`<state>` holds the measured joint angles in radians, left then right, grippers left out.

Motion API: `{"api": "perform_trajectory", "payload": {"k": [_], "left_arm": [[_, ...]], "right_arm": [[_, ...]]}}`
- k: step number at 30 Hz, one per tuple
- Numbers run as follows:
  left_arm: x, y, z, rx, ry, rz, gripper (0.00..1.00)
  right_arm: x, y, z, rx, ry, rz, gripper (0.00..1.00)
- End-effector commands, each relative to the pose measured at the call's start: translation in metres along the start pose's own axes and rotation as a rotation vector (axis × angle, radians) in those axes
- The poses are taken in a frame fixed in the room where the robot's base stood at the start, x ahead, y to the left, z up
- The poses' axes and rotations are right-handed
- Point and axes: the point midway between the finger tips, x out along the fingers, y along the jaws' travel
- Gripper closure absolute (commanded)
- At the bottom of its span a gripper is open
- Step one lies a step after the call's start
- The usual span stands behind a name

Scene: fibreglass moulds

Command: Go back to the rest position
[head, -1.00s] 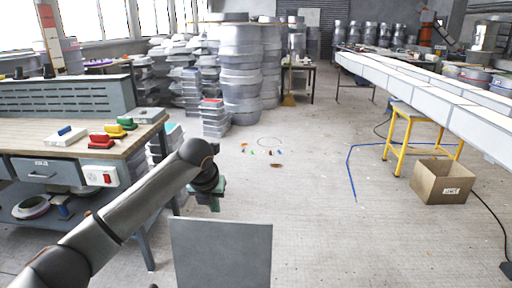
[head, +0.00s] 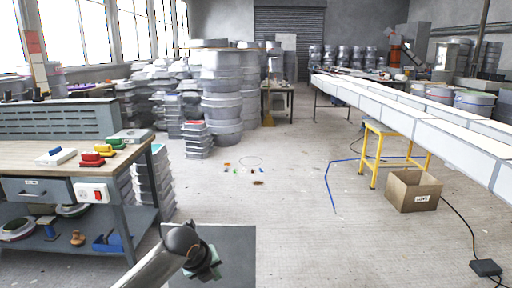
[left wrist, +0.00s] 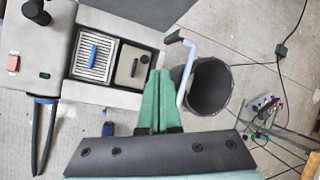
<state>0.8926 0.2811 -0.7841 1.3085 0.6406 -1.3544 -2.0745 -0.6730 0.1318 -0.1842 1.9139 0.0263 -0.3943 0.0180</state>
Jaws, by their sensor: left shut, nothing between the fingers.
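My right gripper shows in neither view.
A workbench (head: 65,155) with red, green and yellow pieces stands at the left. A cardboard box (head: 413,192) and a yellow stand (head: 374,158) are at the right. In the wrist view a dark bucket (left wrist: 208,88) is close beside the fingers. The middle floor is mostly clear.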

Motion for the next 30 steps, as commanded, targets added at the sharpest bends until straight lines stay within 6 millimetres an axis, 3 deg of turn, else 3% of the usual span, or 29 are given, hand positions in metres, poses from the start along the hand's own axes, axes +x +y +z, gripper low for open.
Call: {"api": "perform_trajectory", "payload": {"k": [1,6,14,22,30], "left_arm": [[0.013,0.003,-0.021,-0.09,0.018,-0.029,1.0],[0.045,0.014,-0.078,-0.467,0.056,-0.129,1.0],[0.066,0.051,-0.156,-1.09,0.117,-0.241,1.0],[0.055,0.113,-0.224,-1.735,0.143,-0.318,1.0],[0.018,0.185,-0.276,-2.272,0.114,-0.397,1.0]], "right_arm": [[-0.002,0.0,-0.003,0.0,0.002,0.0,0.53],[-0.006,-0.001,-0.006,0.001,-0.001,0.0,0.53],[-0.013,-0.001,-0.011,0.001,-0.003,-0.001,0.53],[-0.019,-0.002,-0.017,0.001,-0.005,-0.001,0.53],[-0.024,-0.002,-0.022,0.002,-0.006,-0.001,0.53]]}}
